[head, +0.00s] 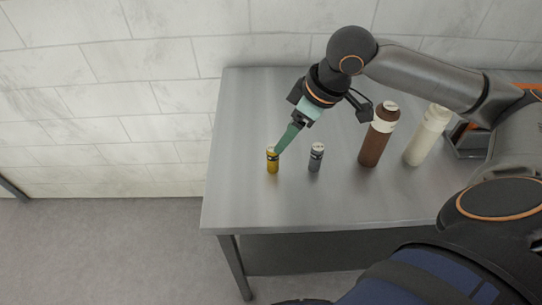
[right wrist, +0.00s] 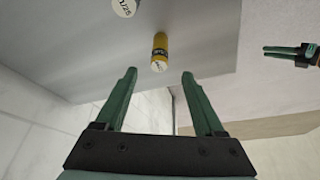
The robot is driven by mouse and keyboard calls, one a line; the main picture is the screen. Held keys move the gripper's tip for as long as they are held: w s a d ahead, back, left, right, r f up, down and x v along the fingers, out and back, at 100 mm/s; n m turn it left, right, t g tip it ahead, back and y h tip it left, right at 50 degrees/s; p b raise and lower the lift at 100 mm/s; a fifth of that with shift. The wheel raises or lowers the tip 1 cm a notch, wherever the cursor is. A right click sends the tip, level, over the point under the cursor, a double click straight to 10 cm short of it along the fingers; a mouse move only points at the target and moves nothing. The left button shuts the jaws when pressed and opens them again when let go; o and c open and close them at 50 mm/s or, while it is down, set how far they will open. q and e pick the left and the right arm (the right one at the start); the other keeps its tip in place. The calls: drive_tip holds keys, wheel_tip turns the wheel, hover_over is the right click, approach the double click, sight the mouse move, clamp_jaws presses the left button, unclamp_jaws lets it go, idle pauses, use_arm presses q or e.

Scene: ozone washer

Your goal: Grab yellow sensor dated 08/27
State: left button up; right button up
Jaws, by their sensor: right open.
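The yellow sensor (head: 272,163) stands upright on the metal table near its left edge in the head view. My right gripper (head: 282,149) reaches down at a slant, its green fingertips right by the sensor's top. In the right wrist view the right gripper (right wrist: 158,73) is open, and the yellow sensor (right wrist: 160,48) shows just past the fingertips, centred in the gap. Its white top carries print too small to read. My left gripper (right wrist: 290,52) shows at the right edge of the right wrist view, away from the sensor; its jaw gap is unclear.
A grey sensor (head: 316,160) stands to the right of the yellow one; its top (right wrist: 124,7) shows part of a date ending in "/25". A brown bottle (head: 374,142) and a white bottle (head: 425,140) stand farther right. The table (head: 240,205) is clear in front.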

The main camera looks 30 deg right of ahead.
sight(272, 158)
drive_tip(key=x, duration=0.8)
drive_tip(key=shift+w+a, duration=0.1)
drive_tip(key=shift+w, duration=0.05)
drive_tip(key=shift+r, duration=0.1)
clamp_jaws()
